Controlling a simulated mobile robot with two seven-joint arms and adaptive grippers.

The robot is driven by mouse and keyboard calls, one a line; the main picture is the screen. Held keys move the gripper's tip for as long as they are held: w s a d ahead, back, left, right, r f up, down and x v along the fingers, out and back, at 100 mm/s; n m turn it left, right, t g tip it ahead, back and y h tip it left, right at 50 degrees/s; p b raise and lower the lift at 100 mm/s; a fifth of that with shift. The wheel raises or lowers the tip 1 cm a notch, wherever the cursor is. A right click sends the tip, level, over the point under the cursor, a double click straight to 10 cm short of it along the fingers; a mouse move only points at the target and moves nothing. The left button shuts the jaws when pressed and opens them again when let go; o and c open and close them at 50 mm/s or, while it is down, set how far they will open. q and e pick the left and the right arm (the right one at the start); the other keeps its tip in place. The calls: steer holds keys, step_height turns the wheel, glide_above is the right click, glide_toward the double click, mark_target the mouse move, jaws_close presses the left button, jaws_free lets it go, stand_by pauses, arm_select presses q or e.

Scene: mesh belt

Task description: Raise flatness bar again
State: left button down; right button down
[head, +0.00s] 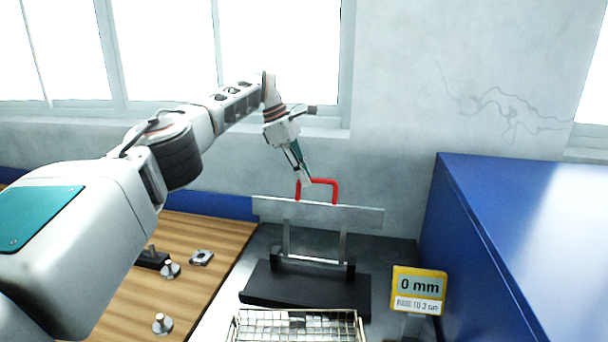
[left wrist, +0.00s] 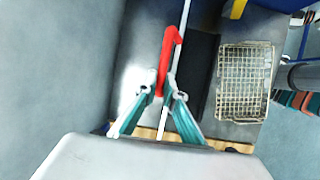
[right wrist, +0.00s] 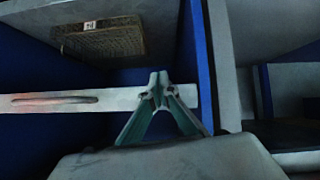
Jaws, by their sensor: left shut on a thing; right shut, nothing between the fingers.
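The flatness bar (head: 350,216) is a flat, pale metal plate across two upright posts, with a red handle (head: 335,190) on top. The posts rise from a black base (head: 305,288). My left gripper (head: 303,180) is shut on the left part of the red handle. In the left wrist view the handle (left wrist: 167,60) runs down between the fingertips (left wrist: 162,92). A yellow-framed display (head: 419,284) right of the bar reads 0 mm, with a smaller, blurred line below. My right gripper (right wrist: 160,88) is shut and empty, in front of a slotted metal strip (right wrist: 70,101) in its own view.
A wire mesh basket (head: 297,313) stands in front of the black base. A large blue cabinet (head: 520,230) borders the right side. A pale wall is behind.

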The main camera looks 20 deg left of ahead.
arm_select(q)
steer(key=shift+w+a+f, duration=0.2)
steer(key=shift+w+a, duration=0.1)
steer(key=shift+a, duration=0.1)
steer(key=c, duration=2.5)
jaws_free()
steer(key=o, duration=0.4)
steer(key=shift+w+d+f, duration=0.1)
steer(key=shift+w+f, duration=0.45)
steer(key=shift+w, duration=0.35)
steer(key=shift+c, duration=0.2)
steer(key=shift+s+r, duration=0.15)
steer(key=shift+r, duration=0.1)
steer(key=shift+r, duration=0.1)
